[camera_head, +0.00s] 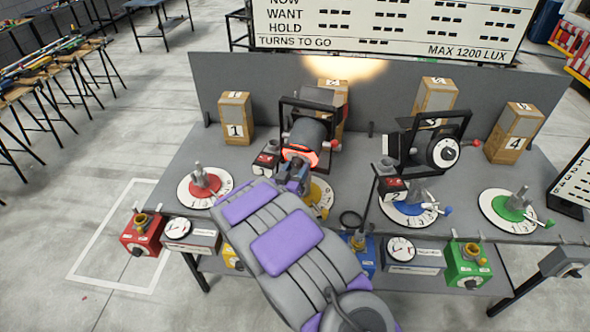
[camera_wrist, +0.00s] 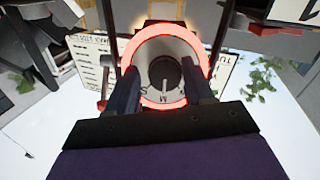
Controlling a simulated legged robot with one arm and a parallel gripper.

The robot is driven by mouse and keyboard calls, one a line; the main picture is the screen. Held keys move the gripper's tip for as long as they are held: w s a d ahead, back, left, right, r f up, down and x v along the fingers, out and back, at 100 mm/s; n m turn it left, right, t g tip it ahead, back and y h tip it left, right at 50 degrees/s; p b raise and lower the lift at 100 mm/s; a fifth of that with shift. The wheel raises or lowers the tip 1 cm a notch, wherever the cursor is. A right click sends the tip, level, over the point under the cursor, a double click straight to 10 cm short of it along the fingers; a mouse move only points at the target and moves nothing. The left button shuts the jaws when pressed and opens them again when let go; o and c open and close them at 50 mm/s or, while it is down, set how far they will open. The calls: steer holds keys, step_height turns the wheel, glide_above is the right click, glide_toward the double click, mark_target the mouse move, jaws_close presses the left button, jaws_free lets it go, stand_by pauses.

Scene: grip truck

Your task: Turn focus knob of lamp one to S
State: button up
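Lamp one (camera_head: 308,132) is a dark cylinder in a black yoke, its front ringed by a glowing red-orange band. In the wrist view, its dark round focus knob (camera_wrist: 165,73) sits inside the glowing ring (camera_wrist: 130,50). A light mark on the knob points down toward the letter M; an S appears to lie to the left of M. My gripper (camera_wrist: 164,92) is open, with one finger on each side of the knob and visible gaps to it. In the head view, my gripper (camera_head: 293,177) is just below the lamp's front; its fingertips are hard to make out.
Lamp two (camera_head: 435,145) stands to the right on the same grey table (camera_head: 350,180). Numbered wooden blocks (camera_head: 235,118) stand behind. Dials with coloured centres (camera_head: 205,186) lie along the table's front, with coloured boxes (camera_head: 141,235) below. A large board (camera_head: 385,25) stands behind.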

steer(key=shift+a+f, duration=0.1)
steer(key=shift+a, duration=0.3)
steer(key=c, duration=0.6)
steer(key=shift+c, duration=0.9)
steer(key=shift+d, duration=0.1)
steer(key=shift+y+b, duration=0.3)
steer(key=shift+b, duration=0.1)
steer(key=m+b, duration=0.1)
steer(key=b, duration=0.1)
steer(key=m+y+b, duration=0.1)
steer(key=b, duration=0.1)
steer(key=m+t+y+b, duration=0.1)
steer(key=b, duration=0.1)
steer(key=shift+d+f, duration=0.15)
steer(key=shift+f, duration=0.1)
steer(key=m+y+b, duration=0.1)
steer(key=m+b, duration=0.1)
steer(key=b, duration=0.1)
steer(key=shift+r+t+y+b, duration=0.15)
steer(key=shift+t+y+b, duration=0.15)
steer(key=shift+t+y, duration=0.1)
steer(key=o, duration=1)
